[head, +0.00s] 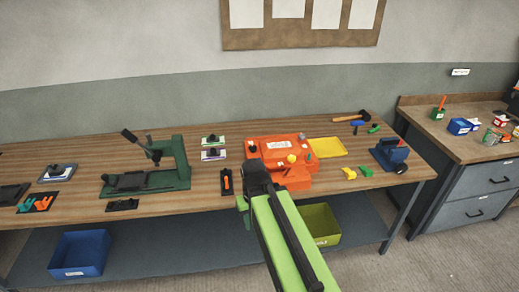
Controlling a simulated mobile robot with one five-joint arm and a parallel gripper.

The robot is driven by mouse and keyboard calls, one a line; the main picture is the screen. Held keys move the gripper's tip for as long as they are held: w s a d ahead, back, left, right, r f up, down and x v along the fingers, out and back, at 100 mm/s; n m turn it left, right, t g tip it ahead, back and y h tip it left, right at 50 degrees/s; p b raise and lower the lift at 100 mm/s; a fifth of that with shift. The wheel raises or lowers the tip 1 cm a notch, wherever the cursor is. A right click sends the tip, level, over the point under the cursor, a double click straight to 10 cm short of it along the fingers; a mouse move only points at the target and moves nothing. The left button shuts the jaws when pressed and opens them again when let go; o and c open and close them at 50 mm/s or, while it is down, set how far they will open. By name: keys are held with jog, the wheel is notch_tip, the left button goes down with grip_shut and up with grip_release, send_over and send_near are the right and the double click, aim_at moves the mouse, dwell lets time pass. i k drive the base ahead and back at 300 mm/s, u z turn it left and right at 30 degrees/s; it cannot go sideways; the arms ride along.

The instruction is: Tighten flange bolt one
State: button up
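An orange mould (265,149) sits on the wooden workbench, right of the middle. It has a white label on top and a yellow round part (292,158) near its front. Small dark spots show along its edges, but I cannot tell which is flange bolt one. My green arm reaches up from the bottom. Its dark end, with my gripper (256,172), is in front of the mould's left front part and covers some of it. The fingers are too small and dark to tell open from shut, or whether they touch the mould.
A yellow tray (328,147), a hammer (350,118) and a blue vise-like device (389,155) are right of the mould. A green press (172,177) stands to the left. An orange-handled tool (227,182) lies on a dark pad. Bare benchtop shows along the front edge.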

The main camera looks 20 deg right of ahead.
aim_at(252, 148)
jog(key=z, duration=0.2)
jog(key=i, duration=1)
jog(key=z, duration=0.05)
